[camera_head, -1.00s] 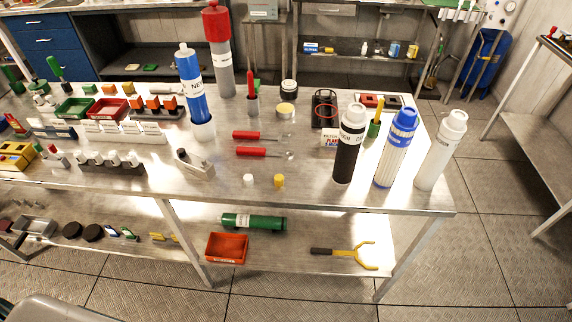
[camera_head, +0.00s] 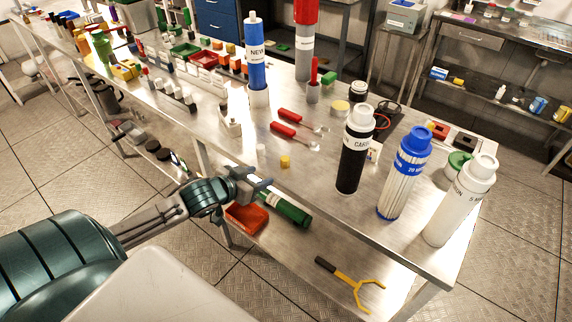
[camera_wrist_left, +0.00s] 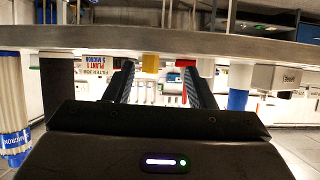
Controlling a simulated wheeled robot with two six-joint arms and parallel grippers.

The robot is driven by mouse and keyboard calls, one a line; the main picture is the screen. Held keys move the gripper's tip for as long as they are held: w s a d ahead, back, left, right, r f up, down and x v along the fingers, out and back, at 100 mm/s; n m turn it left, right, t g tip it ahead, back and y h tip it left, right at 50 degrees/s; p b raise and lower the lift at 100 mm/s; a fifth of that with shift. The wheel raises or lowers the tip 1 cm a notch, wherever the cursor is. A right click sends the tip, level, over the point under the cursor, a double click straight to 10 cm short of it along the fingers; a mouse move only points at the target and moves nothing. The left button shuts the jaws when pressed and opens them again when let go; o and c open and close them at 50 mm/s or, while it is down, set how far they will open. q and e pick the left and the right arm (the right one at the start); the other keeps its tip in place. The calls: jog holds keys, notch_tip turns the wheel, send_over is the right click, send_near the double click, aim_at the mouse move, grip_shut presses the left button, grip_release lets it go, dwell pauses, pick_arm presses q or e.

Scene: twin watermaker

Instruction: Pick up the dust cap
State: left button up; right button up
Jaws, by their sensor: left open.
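Two small caps stand near the front edge of the metal table: a yellow one (camera_head: 285,162) and a white one (camera_head: 261,150). I cannot tell for sure which is the dust cap. My left gripper (camera_head: 264,185) is open and empty, just in front of the table edge, close to both caps and apart from them. The left wrist view appears upside down. There the yellow cap (camera_wrist_left: 151,63) shows between the two open fingers (camera_wrist_left: 160,78), beyond the table edge, and the white cap (camera_wrist_left: 206,67) shows beside one finger. My right gripper is out of view.
Tall black (camera_head: 355,155), blue-capped (camera_head: 403,175) and white (camera_head: 460,202) cartridges stand to the right. Red-handled tools (camera_head: 291,130) lie behind the caps. A green cylinder (camera_head: 287,209) and an orange tray (camera_head: 246,218) are on the lower shelf. The table edge (camera_head: 330,214) lies close to my gripper.

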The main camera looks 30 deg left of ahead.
aim_at(282, 161)
pick_arm(q)
jog(key=shift+t+h, duration=0.3)
jog(key=shift+h, duration=0.2)
jog(key=w, duration=0.1)
jog(key=w+d, duration=0.1)
jog(key=w, duration=0.1)
jog(key=w+r+b, duration=0.1)
jog(key=shift+w+d+r, duration=0.1)
jog(key=shift+w+d, duration=0.3)
jog(key=shift+w+f, duration=0.2)
jog(key=shift+w, duration=0.15)
jog(key=p+x, duration=0.1)
jog(key=x, duration=0.3)
jog(key=shift+w, duration=0.6)
jog(key=shift+f, duration=0.1)
jog(key=c, duration=0.8)
jog(key=shift+c, duration=1.2)
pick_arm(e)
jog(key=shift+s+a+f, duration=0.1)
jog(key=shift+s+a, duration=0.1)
